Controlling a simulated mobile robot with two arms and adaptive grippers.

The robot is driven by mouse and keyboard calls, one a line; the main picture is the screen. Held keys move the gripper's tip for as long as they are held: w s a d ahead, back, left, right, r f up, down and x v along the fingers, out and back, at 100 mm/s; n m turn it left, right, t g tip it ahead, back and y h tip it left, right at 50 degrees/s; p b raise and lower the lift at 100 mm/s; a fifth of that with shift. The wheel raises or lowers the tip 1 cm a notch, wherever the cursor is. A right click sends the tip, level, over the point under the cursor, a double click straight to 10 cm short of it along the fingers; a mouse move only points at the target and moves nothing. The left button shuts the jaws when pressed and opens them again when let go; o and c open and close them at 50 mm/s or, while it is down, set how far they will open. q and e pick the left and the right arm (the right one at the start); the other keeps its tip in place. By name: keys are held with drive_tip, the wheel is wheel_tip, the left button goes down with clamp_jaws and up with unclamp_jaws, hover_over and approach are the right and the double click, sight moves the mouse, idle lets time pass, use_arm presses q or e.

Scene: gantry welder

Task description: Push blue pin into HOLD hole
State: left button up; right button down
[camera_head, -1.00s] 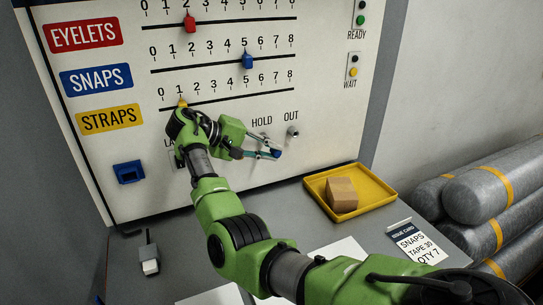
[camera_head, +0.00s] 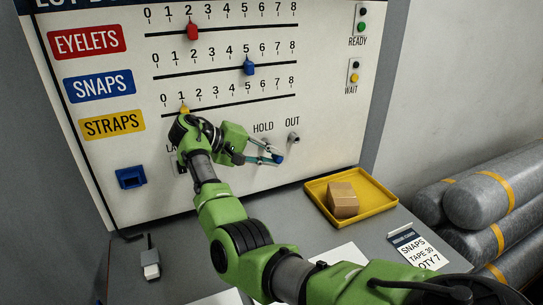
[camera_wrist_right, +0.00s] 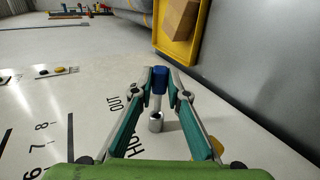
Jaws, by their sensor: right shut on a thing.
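The blue pin (camera_head: 278,158) is held at the fingertips of my right gripper (camera_head: 264,154), in front of the panel near the HOLD label (camera_head: 263,127). In the wrist view the blue end of the pin (camera_wrist_right: 159,78) sits between the two fingers, and its metal shank points down toward a metal socket (camera_wrist_right: 156,123). I cannot tell whether the tip is inside it. The OUT socket (camera_head: 293,138) shows to the right of the gripper. The HOLD hole is hidden behind the gripper in the head view. My left gripper is not in view.
The panel carries red, blue and yellow sliders above the gripper. A yellow tray (camera_head: 372,206) with a brown box (camera_head: 342,199) stands on the table below right. A card (camera_head: 414,249) lies in front of it. Grey cylinders (camera_head: 492,185) lie at the right.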

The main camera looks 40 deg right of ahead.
drive_tip(key=shift+w, duration=0.15)
drive_tip(key=shift+w+d+b, duration=0.15)
drive_tip(key=shift+w+b, duration=0.2)
drive_tip(key=shift+w+d+b, duration=0.2)
drive_tip(key=shift+w+b, duration=0.25)
drive_tip(key=shift+w, duration=0.15)
drive_tip(key=shift+w+d, duration=0.1)
drive_tip(key=shift+w, duration=0.25)
drive_tip(key=shift+w+d+b, duration=0.1)
drive_tip(key=shift+w+b, duration=0.2)
drive_tip(key=shift+b, duration=0.2)
drive_tip(key=c, duration=1.9)
unclamp_jaws()
drive_tip(key=shift+s+f, duration=0.1)
